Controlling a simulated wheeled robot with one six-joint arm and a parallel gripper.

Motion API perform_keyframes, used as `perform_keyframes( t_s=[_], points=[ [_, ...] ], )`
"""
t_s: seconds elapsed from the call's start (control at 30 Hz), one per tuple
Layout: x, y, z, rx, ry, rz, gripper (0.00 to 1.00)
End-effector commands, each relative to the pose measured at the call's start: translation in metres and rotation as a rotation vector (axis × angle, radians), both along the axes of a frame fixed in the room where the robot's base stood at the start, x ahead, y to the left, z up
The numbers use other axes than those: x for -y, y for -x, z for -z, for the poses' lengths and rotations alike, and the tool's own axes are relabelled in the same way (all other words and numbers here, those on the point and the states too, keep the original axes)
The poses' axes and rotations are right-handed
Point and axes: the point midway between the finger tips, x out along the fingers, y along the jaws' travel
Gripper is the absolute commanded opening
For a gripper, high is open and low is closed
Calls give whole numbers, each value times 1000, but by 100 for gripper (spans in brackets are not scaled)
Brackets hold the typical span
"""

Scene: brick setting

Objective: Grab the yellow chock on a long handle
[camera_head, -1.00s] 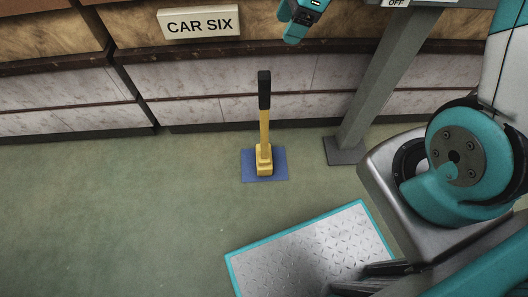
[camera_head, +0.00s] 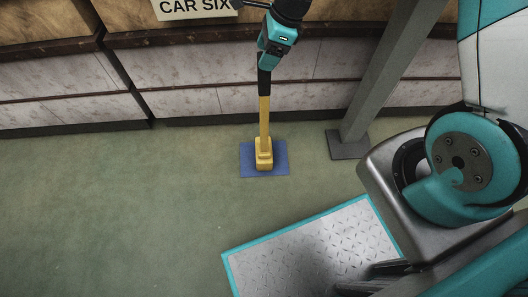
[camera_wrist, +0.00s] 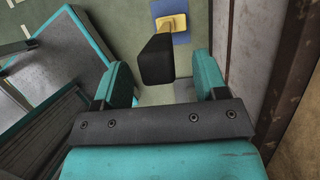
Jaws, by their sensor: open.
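The yellow chock (camera_head: 264,155) stands on a blue mat (camera_head: 281,161) on the floor. Its long yellow handle (camera_head: 264,118) rises upright to a black grip (camera_head: 264,84). My gripper (camera_head: 266,62) is at the top of the black grip in the head view and hides its upper end. In the wrist view my gripper (camera_wrist: 164,80) is open, with the black grip (camera_wrist: 157,58) showing between its two teal fingers and a gap on each side. I cannot tell how deep the grip is between them. The chock (camera_wrist: 174,24) shows beyond it.
A panelled wall with a "CAR SIX" sign (camera_head: 193,8) stands close behind the chock. A grey slanted post (camera_head: 382,80) with a foot plate is to its right. A teal-edged metal plate (camera_head: 315,248) is in front. The green floor at left is clear.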

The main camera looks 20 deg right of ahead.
Motion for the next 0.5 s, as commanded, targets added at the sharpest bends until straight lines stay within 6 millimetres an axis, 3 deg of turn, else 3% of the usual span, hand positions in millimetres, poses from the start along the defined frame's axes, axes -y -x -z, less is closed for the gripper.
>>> perform_keyframes(
  t_s=[0.03,0.2,0.47,0.5],
  points=[
    [-3,1,13,-4,0,-2,66],
    [-11,0,37,-3,0,-2,66],
    [-13,-1,39,-1,1,0,66],
    [-13,-1,39,-1,1,0,59]
  ],
)
